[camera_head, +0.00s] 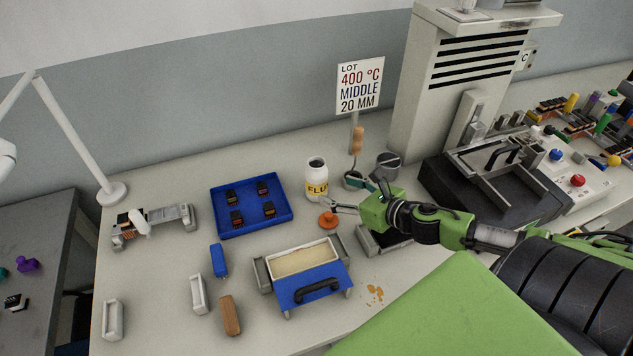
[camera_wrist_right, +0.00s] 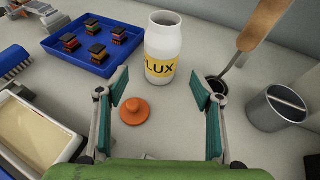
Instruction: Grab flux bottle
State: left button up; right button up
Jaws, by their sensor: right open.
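The flux bottle (camera_head: 317,182) is white with a yellow label and stands upright and uncapped on the table, right of the blue tray. It also shows upright in the right wrist view (camera_wrist_right: 163,50), ahead of and between my fingers. My right gripper (camera_head: 343,195) is open and empty, close to the bottle on its right side and apart from it. In the wrist view its two teal-padded fingers (camera_wrist_right: 165,98) are spread wide. An orange cap (camera_head: 328,220) lies on the table near the bottle and shows between the fingers in the wrist view (camera_wrist_right: 135,111). My left gripper is not in view.
A blue tray (camera_head: 219,231) with several dark connectors is left of the bottle. A wooden-handled tool (camera_head: 357,141) and a metal cup (camera_head: 388,164) stand close right. A blue-fronted box (camera_head: 312,289) with pale contents is in front. A sign (camera_head: 360,86) stands behind.

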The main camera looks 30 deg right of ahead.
aim_at(323, 185)
jog(key=x, duration=0.3)
jog(key=shift+w, duration=0.2)
jog(key=shift+p+x, duration=0.3)
jog(key=shift+x, duration=0.8)
jog(key=shift+w+f+p, duration=0.3)
jog(key=shift+w, duration=0.35)
jog(key=x, duration=0.3)
jog(key=shift+f+p, duration=0.1)
jog(key=shift+p, duration=0.3)
jog(key=shift+w+f, duration=0.3)
jog(key=shift+w, duration=0.1)
jog(key=c, duration=1.3)
jog(key=shift+r, duration=0.1)
jog(key=shift+c, duration=0.7)
jog(key=shift+r, duration=0.1)
